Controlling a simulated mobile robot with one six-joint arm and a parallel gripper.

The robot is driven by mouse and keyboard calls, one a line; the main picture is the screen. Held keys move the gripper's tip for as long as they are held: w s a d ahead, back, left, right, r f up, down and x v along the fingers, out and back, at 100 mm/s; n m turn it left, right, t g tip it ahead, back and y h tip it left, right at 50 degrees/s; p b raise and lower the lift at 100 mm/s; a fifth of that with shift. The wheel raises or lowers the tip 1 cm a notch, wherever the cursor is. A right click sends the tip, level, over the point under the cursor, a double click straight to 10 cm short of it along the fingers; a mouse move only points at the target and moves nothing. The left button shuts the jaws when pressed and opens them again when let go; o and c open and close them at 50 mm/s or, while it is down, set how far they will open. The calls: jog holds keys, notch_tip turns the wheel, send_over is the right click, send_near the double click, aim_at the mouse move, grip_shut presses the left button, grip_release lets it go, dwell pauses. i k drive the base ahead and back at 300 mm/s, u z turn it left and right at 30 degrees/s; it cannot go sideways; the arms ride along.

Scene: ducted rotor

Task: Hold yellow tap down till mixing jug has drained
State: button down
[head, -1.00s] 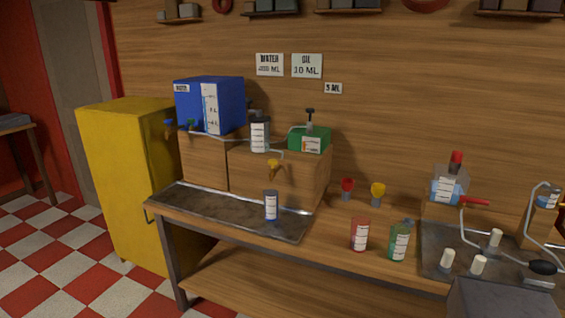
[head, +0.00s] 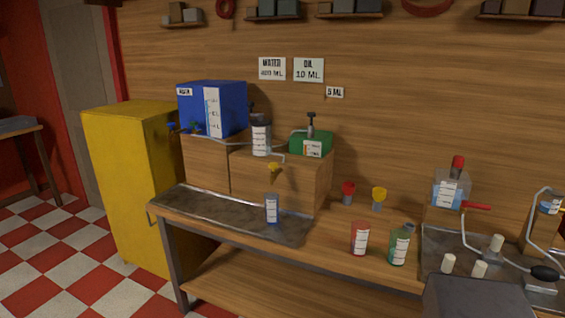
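The yellow tap (head: 273,168) sticks out from the front of a wooden box on the bench. The mixing jug (head: 261,137), a clear container with a white scale label and a dark upper part, stands on top of that box above the tap. Its liquid level is too small to read. My gripper is not in view, and nothing is seen touching the tap.
A blue water tank (head: 228,108) and a green oil can (head: 325,142) stand on the boxes. Red (head: 360,239) and green (head: 399,246) bottles stand at the bench front. Red-handled apparatus (head: 451,190) is at right. A dark grey part of mine covers the lower right corner.

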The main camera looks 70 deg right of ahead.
aim_at(273, 166)
jog(key=u, duration=0.1)
jog(key=k, duration=1.7)
jog(key=z, duration=0.75)
jog(key=i, duration=1)
jog(key=z, duration=0.05)
